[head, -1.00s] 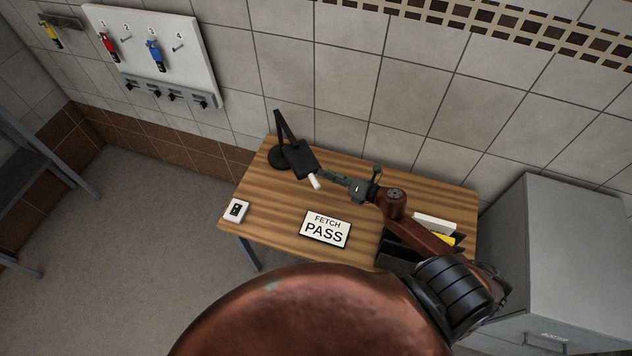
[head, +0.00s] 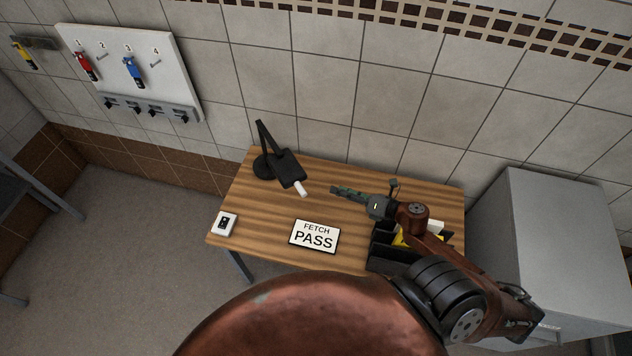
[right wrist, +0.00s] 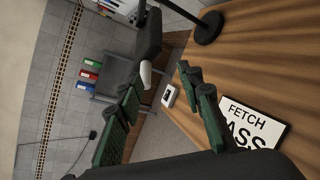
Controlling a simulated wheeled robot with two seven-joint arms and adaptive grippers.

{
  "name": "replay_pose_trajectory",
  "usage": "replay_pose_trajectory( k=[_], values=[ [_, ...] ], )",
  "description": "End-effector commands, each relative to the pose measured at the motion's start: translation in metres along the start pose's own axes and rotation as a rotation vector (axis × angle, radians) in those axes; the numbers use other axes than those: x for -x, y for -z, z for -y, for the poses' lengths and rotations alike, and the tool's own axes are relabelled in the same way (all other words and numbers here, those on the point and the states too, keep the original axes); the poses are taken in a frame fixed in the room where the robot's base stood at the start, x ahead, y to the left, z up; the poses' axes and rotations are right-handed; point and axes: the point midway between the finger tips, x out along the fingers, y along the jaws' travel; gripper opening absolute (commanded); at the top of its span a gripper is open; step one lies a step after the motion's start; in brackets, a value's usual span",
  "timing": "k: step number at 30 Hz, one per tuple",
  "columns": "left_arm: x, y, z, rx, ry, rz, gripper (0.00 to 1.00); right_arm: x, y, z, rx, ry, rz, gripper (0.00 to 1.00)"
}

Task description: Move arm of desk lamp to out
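The black desk lamp stands at the back left of the wooden table. In the head view its arm (head: 267,137) rises tilted from a round base (head: 263,167), and its flat head (head: 287,168) hangs to the right with a white piece (head: 300,188) at the end. My right gripper (head: 340,190) is just right of the white piece, with a small gap. In the right wrist view the gripper's green fingers (right wrist: 160,82) are spread apart and empty, with the lamp head (right wrist: 149,38) ahead of them and the base (right wrist: 208,27) at upper right. My left gripper is not in view.
A FETCH PASS sign (head: 314,235) lies mid-table. A small white box (head: 224,224) sits at the left edge. A black organizer (head: 392,258) stands under my right arm. A grey cabinet (head: 560,250) is at right. A key board (head: 130,70) hangs on the wall.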

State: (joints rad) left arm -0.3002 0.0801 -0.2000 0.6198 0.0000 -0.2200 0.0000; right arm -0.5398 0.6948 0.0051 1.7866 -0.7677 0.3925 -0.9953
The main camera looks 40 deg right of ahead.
Motion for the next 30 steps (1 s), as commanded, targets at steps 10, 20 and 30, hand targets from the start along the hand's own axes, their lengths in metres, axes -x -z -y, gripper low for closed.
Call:
replay_pose_trajectory(
  k=[10,20,30],
  values=[
    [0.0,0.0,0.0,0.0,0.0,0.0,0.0,0.007,0.0,0.0,0.001,0.0,0.0,0.34],
    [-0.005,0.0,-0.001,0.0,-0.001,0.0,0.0,0.006,0.003,0.001,-0.322,-0.027,-0.038,0.14],
    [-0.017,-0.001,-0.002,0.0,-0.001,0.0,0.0,0.006,0.006,0.003,-1.338,-0.032,-0.177,0.0]
  ],
)
